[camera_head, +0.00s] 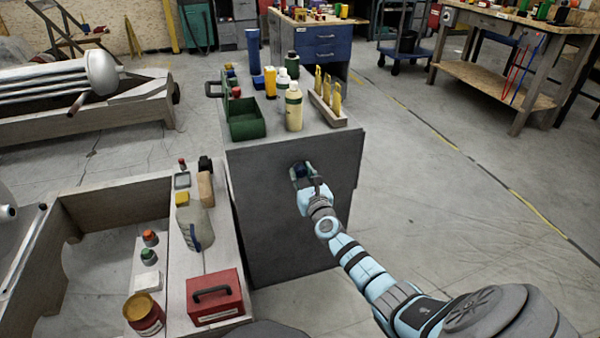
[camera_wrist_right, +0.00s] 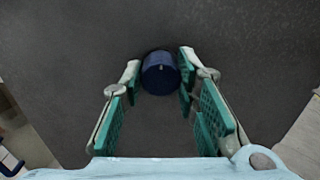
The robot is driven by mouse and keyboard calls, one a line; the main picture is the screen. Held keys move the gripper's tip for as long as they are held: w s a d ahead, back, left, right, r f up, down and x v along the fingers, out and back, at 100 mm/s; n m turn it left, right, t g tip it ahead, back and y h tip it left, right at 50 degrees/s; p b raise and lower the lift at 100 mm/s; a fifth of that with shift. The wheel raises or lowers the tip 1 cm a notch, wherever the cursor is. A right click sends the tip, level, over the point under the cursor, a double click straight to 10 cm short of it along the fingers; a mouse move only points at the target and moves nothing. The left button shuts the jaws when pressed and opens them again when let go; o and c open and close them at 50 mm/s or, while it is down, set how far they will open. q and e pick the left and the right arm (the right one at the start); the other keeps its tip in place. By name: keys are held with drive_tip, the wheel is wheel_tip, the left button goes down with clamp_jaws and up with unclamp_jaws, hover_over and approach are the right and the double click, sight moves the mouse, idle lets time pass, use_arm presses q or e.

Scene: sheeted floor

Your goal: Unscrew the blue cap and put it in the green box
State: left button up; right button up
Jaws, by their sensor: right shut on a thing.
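The blue cap (camera_wrist_right: 161,74) sticks out from the dark grey front face of the cabinet (camera_head: 265,225). My right gripper (camera_head: 302,172) is at the upper part of that face. In the right wrist view its two green-padded fingers (camera_wrist_right: 160,80) are shut on the cap, one on each side. In the head view the cap is mostly hidden by the gripper. The green box (camera_head: 247,130) is an open bin on the cabinet top, up and left of my right gripper. My left gripper is not in view.
On the cabinet top stand a cream bottle (camera_head: 294,110), a blue tumbler (camera_head: 254,55) and a wooden rack (camera_head: 328,112) with yellow-handled tools. A low wooden bench at left holds a red toolbox (camera_head: 214,297) and a grey jug (camera_head: 196,226). The floor to the right is clear.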

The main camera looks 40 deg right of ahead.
clamp_jaws()
drive_tip(key=n+p, duration=0.1)
drive_tip(key=n, duration=0.3)
drive_tip(key=shift+r, duration=0.1)
drive_tip(key=n+p, duration=0.2)
drive_tip(key=n, duration=0.7)
drive_tip(key=shift+r+n, duration=0.15)
drive_tip(key=shift+n, duration=0.25)
drive_tip(key=n, duration=0.3)
drive_tip(key=shift+n, duration=0.4)
drive_tip(key=shift+f+n, duration=0.25)
drive_tip(key=shift+n, duration=0.75)
drive_tip(key=o, duration=1)
unclamp_jaws()
